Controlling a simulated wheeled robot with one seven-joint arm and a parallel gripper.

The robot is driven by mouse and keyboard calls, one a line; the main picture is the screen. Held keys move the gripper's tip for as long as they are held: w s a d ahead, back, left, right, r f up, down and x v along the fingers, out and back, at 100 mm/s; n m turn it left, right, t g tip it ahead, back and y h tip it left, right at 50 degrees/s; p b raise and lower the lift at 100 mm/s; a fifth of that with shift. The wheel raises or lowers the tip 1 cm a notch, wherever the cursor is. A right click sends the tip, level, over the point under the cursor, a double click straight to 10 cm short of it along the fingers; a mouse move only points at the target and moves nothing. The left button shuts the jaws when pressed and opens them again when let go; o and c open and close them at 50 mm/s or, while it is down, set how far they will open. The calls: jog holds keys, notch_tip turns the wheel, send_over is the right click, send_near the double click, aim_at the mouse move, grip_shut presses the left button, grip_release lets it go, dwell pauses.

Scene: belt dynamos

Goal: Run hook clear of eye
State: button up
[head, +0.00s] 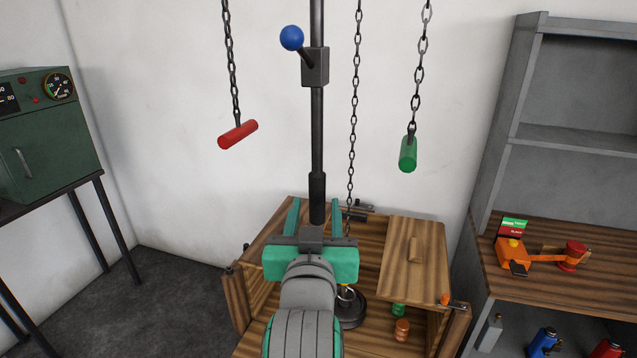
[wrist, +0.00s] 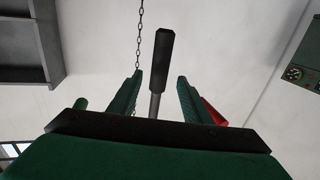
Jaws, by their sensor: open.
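My gripper (head: 314,212) is open and points away from the head camera, with its two green fingers apart. The dark lower grip of a vertical rod (head: 317,190) shows between the fingers, and in the wrist view the dark grip (wrist: 163,60) also appears between them. I cannot tell whether they touch. A thin chain (head: 354,100) hangs right of the rod into the wooden bench. Below, a metal ring, seemingly the eye (head: 346,293), stands on a round black base (head: 352,312), partly hidden by my arm. The hook is not clear to see.
A red handle (head: 238,135) and a green handle (head: 408,155) hang on chains either side of the rod. A blue-knobbed lever (head: 292,38) sits higher up on it. The wooden bench (head: 236,300) has a lid (head: 412,258) at right. Grey shelving (head: 500,130) stands right, a green cabinet (head: 55,150) left.

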jog(key=w, duration=1)
jog(key=shift+w+d, duration=0.3)
jog(key=shift+w, duration=0.05)
grip_shut()
jog(key=shift+d, duration=0.1)
